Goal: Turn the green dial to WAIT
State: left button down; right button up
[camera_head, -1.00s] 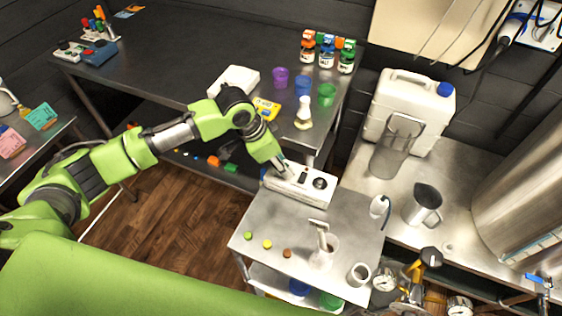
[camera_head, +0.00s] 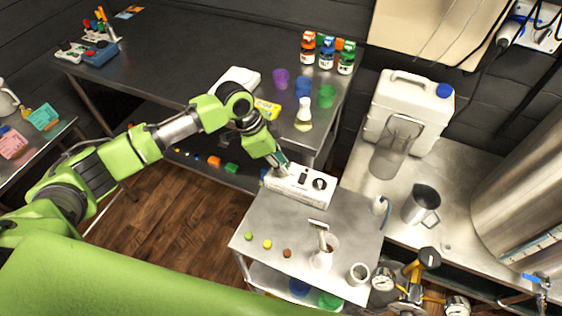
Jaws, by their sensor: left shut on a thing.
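A white control box (camera_head: 301,185) stands at the back edge of the small steel cart. A dark dial (camera_head: 319,184) shows on its right part. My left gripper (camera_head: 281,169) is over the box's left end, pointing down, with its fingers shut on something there. The green dial is not clearly visible; the fingers cover that spot, so I take it to be what they hold. The dial's pointer and the WAIT label are too small or hidden to read. My right gripper is not in view.
A dark bench (camera_head: 190,60) with bottles and coloured cups stands behind. A steel counter with a white jerrycan (camera_head: 408,110) is on the right.

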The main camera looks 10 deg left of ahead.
pick_arm(q)
jog(key=m, duration=0.1)
jog(key=m+g, duration=0.1)
jog(key=shift+w+d+f+m+b, duration=0.1)
jog(key=shift+w+m+b, duration=0.05)
jog(key=shift+m+b, duration=0.2)
jog(key=m+g+b, duration=0.1)
jog(key=m, duration=0.2)
jog(key=shift+w+f+m+g+b, duration=0.1)
jog(key=shift+m+g+b, duration=0.2)
jog(key=shift+m+b, duration=0.05)
jog(key=m+b, duration=0.1)
jog(key=m, duration=0.1)
jog(key=m+g+b, duration=0.1)
jog(key=m, duration=0.1)
jog(key=shift+m+g+y+b, duration=0.3)
jog(key=shift+y+b, duration=0.05)
jog(key=shift+y, duration=0.05)
jog(key=shift+w+d+m+g+y+b, duration=0.1)
jog(key=shift+m+g+y+b, duration=0.35)
jog(key=shift+m+b, duration=0.8)
jog(key=shift+m, duration=0.55)
jog(key=c, duration=1.8)
grip_release()
jog(key=shift+c, duration=0.2)
